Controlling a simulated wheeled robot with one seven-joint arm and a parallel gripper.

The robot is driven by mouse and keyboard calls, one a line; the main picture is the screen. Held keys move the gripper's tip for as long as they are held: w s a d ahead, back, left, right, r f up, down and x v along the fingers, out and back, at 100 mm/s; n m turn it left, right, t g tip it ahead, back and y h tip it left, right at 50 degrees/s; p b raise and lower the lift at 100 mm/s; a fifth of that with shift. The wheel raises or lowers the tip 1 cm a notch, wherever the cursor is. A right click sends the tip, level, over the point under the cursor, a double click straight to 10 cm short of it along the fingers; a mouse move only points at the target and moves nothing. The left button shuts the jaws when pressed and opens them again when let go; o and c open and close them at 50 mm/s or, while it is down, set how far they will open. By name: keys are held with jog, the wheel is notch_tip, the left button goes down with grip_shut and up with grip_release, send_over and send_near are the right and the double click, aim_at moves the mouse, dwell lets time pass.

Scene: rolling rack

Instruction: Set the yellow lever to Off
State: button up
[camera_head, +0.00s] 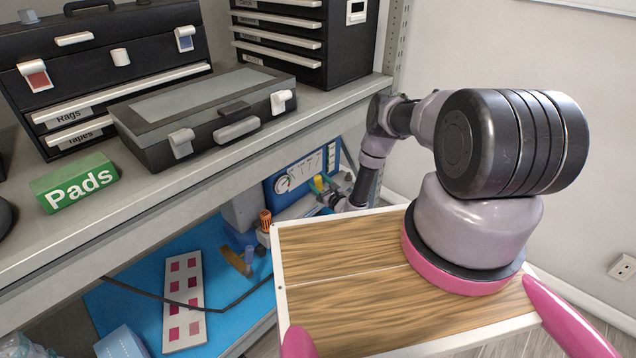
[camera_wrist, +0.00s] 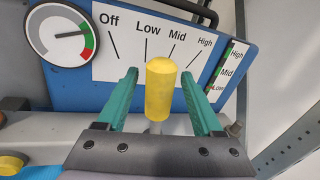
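The yellow lever (camera_wrist: 161,92) has a rounded cylindrical knob on a pale stem, in front of a white scale plate (camera_wrist: 112,60) marked Off, Low, Mid and High. In the wrist view the knob stands below the Low and Mid labels; the exact mark is hard to tell. My gripper (camera_wrist: 160,76) has its two teal fingers on either side of the knob, with narrow gaps visible, so it looks open around it. In the head view my gripper (camera_head: 332,194) is small beside the yellow lever (camera_head: 319,184) under the shelf; finger detail is unclear there.
A round gauge (camera_wrist: 62,35) sits left of the plate on the blue panel (camera_wrist: 70,88). A second label strip (camera_wrist: 228,72) is at the right. Another yellow knob (camera_wrist: 12,163) is at lower left. The shelf (camera_head: 190,185) overhangs the panel; an orange-capped item (camera_head: 265,220) stands nearby.

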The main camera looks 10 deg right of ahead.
grip_shut()
jog(key=shift+s, duration=0.1)
dwell(1.2)
